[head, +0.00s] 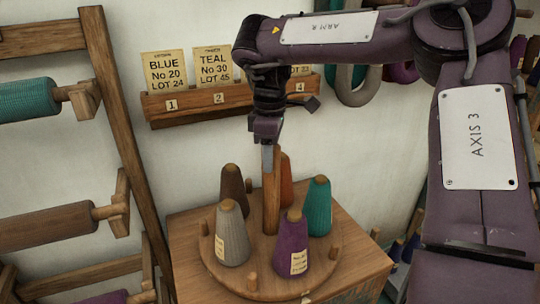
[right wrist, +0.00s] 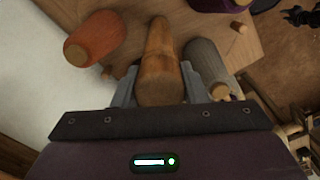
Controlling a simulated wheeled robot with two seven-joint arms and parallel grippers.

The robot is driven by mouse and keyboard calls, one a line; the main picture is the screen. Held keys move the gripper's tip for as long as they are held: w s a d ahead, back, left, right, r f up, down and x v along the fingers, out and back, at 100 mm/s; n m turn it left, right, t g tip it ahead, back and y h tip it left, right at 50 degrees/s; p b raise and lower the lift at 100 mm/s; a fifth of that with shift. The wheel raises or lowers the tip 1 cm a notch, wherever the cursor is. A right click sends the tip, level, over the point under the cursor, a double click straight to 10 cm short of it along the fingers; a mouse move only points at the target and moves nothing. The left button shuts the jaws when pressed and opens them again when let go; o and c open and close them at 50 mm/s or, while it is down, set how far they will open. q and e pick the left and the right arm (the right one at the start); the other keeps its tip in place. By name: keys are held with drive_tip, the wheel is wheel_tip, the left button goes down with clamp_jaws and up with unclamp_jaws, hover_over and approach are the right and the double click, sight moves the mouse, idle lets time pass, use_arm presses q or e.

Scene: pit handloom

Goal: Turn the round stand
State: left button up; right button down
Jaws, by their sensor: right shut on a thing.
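The round stand (head: 262,277) is a wooden disc on a wooden box, with thread cones and short pegs around its rim. A wooden post (head: 271,205) rises from its middle. A grey cone (head: 232,235), a purple cone (head: 292,243), a teal cone (head: 317,206), a brown cone (head: 233,184) and an orange cone (head: 286,178) stand on it. My right gripper (head: 269,155) is at the top of the post, shut on it; the right wrist view shows the post (right wrist: 161,55) between the fingers. My left gripper is not in view.
A wooden rack (head: 115,120) with thread rolls stands at the left. Behind the stand, a wall holder (head: 190,104) carries cards reading BLUE (head: 164,72) and TEAL (head: 213,69). The box top (head: 345,262) has bare room at the right. More yarn shows at the right edge.

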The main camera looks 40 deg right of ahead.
drive_tip(key=shift+w+r, duration=0.1)
drive_tip(key=shift+r, duration=0.1)
drive_tip(key=c, duration=1.3)
unclamp_jaws()
drive_tip(key=o, duration=0.4)
drive_tip(key=shift+f, duration=0.1)
wheel_tip(320, 180, up, 7)
drive_tip(key=shift+f+p, duration=0.2)
drive_tip(key=shift+p, duration=0.6)
drive_tip(key=shift+r+p, duration=0.5)
drive_tip(key=shift+r, duration=0.15)
drive_tip(key=shift+f, duration=0.15)
